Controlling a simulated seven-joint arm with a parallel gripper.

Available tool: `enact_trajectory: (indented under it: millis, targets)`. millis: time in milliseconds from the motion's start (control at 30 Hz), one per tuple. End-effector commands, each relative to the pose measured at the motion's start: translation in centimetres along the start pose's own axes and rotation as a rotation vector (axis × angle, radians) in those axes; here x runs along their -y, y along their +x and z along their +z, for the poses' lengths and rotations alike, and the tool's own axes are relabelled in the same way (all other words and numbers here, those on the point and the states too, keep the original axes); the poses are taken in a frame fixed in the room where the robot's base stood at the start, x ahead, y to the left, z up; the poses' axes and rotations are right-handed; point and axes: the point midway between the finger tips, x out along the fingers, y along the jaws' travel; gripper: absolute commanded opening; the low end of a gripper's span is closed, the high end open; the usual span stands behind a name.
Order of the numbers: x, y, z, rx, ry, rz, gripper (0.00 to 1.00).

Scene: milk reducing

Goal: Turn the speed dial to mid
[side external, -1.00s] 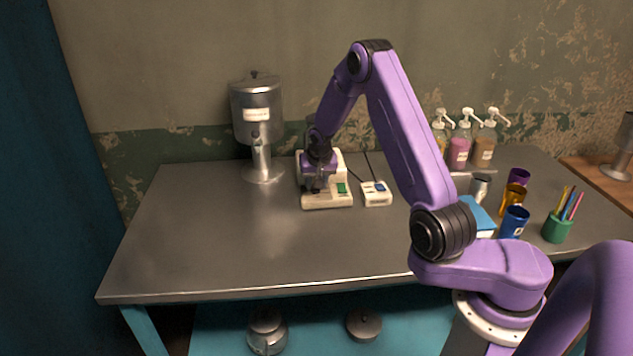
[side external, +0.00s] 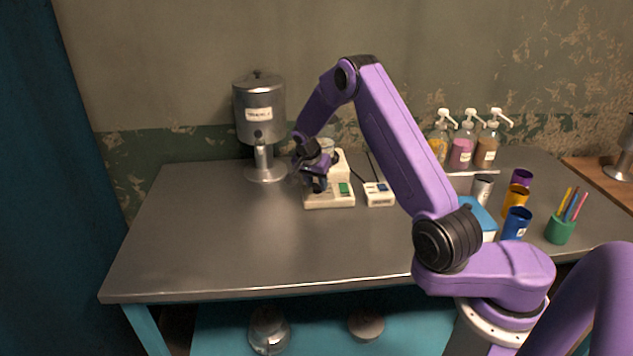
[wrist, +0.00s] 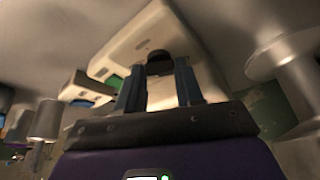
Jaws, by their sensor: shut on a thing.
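The cream-coloured machine (side external: 342,198) stands on the grey table, with a green switch (side external: 344,188) on its front right. My gripper (side external: 319,186) is at the machine's front left, tilted. In the wrist view, my gripper (wrist: 160,80) has its two blue-grey fingers shut on a small dark round dial (wrist: 160,57) on the machine's cream face (wrist: 128,45). In the side view my gripper hides the dial, and I cannot read its setting in either view.
A metal dispenser (side external: 259,110) stands close behind and left of the machine. A small white box with a blue button (side external: 378,194) sits just right of it. Pump bottles (side external: 462,150), cups (side external: 515,200) and a green pencil holder (side external: 560,229) stand at the right. The table's front left is clear.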

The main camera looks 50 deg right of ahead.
Motion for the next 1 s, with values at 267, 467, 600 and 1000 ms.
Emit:
enact_trajectory:
  millis: [267,467,600,1000]
  targets:
    - [0.0,0.0,0.0,0.001,0.016,0.006,0.06]
    - [0.0,0.0,0.0,0.001,0.015,0.006,0.06]
    - [0.0,0.0,0.0,0.001,0.014,0.006,0.47]
    - [0.1,-1.5,-0.1,-0.001,0.014,0.002,0.47]
